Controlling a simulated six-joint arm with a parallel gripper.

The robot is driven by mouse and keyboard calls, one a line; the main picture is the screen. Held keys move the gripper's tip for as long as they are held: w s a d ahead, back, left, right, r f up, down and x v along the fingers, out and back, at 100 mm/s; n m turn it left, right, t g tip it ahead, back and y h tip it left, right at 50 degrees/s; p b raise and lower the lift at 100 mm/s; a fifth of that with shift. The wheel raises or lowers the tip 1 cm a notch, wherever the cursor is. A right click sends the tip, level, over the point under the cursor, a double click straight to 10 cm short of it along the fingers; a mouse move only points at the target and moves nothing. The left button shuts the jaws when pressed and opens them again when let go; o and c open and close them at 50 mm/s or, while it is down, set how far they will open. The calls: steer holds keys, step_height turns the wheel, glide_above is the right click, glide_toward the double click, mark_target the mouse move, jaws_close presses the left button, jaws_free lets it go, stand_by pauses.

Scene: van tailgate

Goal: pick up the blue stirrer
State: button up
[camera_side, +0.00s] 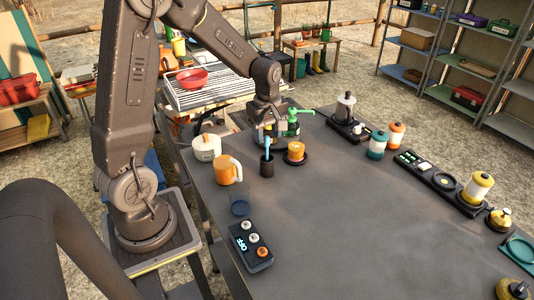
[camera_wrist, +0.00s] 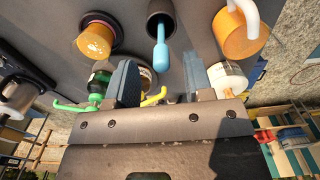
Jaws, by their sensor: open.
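The blue stirrer (camera_side: 267,143) stands in a small dark cup (camera_side: 266,168) near the far left part of the table. In the wrist view the blue stirrer (camera_wrist: 160,48) leans out of the dark cup (camera_wrist: 163,14) toward my fingers. My gripper (camera_side: 268,128) is just above the stirrer in the side view. In the wrist view my gripper (camera_wrist: 160,82) is open, with a finger on either side of the stirrer's line. The stirrer's end lies between or just beyond the fingertips; contact is not visible.
An orange mug (camera_side: 228,170) and a white lidded pot (camera_side: 206,147) stand left of the cup. An orange candle-like jar (camera_side: 296,152) sits on a dark saucer at its right. A green pump bottle (camera_side: 292,122) stands close behind. The table's (camera_side: 350,220) middle is clear.

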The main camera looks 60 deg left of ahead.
mark_target(267, 147)
steer(key=shift+s+d+f, duration=0.1)
steer(key=shift+f, duration=1.85)
steer(key=shift+c, duration=0.4)
jaws_close()
